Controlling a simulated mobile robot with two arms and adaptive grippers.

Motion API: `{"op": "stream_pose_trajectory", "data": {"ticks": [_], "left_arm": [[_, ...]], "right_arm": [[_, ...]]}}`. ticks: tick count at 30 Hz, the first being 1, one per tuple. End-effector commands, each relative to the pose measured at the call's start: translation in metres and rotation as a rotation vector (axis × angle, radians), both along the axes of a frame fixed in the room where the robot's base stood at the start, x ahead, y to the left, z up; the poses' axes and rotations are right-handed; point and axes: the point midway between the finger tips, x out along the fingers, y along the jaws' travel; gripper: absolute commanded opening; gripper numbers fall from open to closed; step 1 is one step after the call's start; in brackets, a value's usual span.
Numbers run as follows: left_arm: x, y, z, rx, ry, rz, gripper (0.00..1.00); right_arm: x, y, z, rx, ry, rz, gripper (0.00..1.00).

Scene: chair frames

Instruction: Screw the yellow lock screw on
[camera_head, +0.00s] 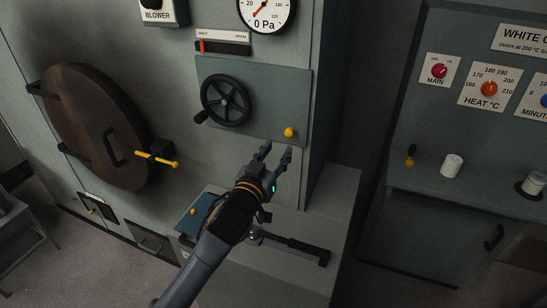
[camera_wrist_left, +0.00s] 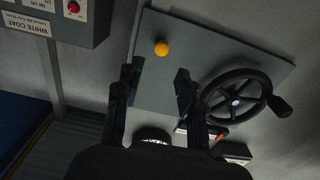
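A round yellow knob, which looks like the yellow lock screw (camera_head: 289,132), sits at the lower right of the grey-green panel (camera_head: 270,85) with the black handwheel (camera_head: 226,100). My left gripper (camera_head: 275,153) is just below it, open and empty, with its fingers pointing up toward the panel. In the left wrist view the yellow knob (camera_wrist_left: 161,48) shows beyond the gap between the open fingertips (camera_wrist_left: 155,82), apart from both. I cannot tell how deep the knob sits. The handwheel also shows in the left wrist view (camera_wrist_left: 236,104). My right gripper is not in view.
A grey ledge (camera_head: 330,215) stands below the panel and holds a black-handled tool (camera_head: 295,246). Another yellow knob (camera_head: 193,211) is on a small plate at left. A round brown door (camera_head: 95,125) with a yellow handle (camera_head: 157,159) is farther left. A control cabinet (camera_head: 470,195) stands at right.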

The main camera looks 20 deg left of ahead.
Motion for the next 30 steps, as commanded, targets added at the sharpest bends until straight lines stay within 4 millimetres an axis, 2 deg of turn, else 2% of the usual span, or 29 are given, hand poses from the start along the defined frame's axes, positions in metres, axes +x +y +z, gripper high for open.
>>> {"op": "stream_pose_trajectory", "data": {"ticks": [9,17,21,23,25,26,27,30], "left_arm": [[0.045,-0.001,-0.002,0.001,0.001,0.002,0.39],[0.084,-0.002,-0.002,0.002,0.001,0.002,0.39],[0.080,-0.003,-0.001,0.000,0.004,0.001,0.10],[0.080,-0.003,-0.001,0.000,0.004,0.001,0.00],[0.080,-0.003,0.000,0.000,0.003,0.001,0.00],[0.080,-0.003,0.000,0.000,0.003,0.001,0.29],[0.080,-0.003,0.000,0.000,0.003,0.001,0.37],[0.080,-0.003,0.000,0.000,0.003,0.001,0.38]], "right_arm": [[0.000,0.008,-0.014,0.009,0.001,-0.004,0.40],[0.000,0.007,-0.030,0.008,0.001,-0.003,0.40],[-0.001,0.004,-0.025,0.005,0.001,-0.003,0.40],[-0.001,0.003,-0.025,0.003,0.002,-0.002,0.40],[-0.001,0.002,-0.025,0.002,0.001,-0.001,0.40],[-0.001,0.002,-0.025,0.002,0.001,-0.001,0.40],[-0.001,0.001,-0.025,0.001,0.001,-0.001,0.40],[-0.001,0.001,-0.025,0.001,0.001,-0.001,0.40]]}}
